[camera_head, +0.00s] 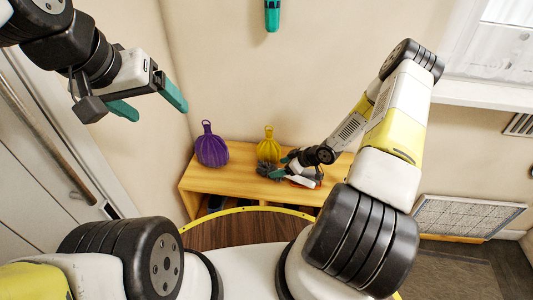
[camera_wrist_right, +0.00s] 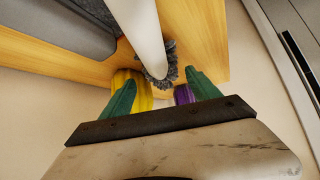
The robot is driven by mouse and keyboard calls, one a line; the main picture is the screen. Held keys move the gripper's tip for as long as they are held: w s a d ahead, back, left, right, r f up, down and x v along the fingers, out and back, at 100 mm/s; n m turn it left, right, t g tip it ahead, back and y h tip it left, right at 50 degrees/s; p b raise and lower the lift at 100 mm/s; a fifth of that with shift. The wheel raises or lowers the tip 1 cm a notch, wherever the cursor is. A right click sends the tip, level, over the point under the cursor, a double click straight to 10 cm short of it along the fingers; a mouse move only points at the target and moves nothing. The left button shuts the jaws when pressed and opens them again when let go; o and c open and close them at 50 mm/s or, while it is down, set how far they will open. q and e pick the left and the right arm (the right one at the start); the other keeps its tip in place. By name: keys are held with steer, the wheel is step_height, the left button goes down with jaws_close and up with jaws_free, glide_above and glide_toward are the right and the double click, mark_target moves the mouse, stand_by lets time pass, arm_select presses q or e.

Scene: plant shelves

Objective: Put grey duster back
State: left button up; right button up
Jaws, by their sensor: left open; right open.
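Contact is unclear. My left gripper (camera_head: 150,101) is open and empty, high at the upper left.
A wooden shelf (camera_head: 230,180) stands against the wall. A teal object (camera_head: 272,14) shows high on the wall. A framed panel (camera_head: 465,216) leans at the right.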

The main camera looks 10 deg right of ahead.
mark_target(273, 169)
steer(key=x, duration=0.5)
steer(key=shift+a+f, duration=0.15)
steer(key=shift+a, duration=0.1)
steer(key=c, duration=1.4)
steer(key=shift+c, duration=0.2)
